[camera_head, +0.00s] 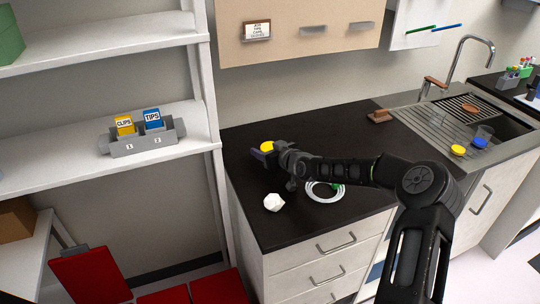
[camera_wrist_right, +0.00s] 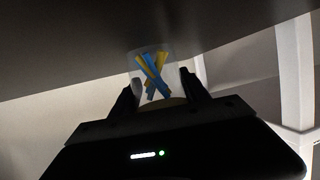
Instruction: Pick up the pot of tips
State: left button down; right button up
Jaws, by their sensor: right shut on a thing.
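A clear pot (camera_wrist_right: 150,66) with blue and yellow strips inside is between the fingers of my right gripper (camera_wrist_right: 158,88) in the right wrist view. The gripper is shut on it. In the head view my right gripper (camera_head: 264,155) is over the left part of the dark counter, with a yellow round top (camera_head: 267,146) showing just behind it. The gripper hides most of the pot there, and I cannot tell whether the pot touches the counter. My left gripper is not in view.
On the dark counter (camera_head: 290,232) lie a white faceted object (camera_head: 273,202) and a white ring-shaped dish (camera_head: 322,197), partly under my right arm. A shelf (camera_head: 60,176) at left holds a grey holder (camera_head: 145,146) with boxes labelled CLIPS and TIPS. A sink (camera_head: 500,118) is at right.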

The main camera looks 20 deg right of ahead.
jog(key=c, duration=0.3)
jog(key=shift+r, duration=0.65)
notch_tip(320, 180, up, 9)
jog(key=shift+f+b, duration=0.1)
jog(key=shift+b, duration=1.05)
jog(key=o, duration=0.8)
grip_shut()
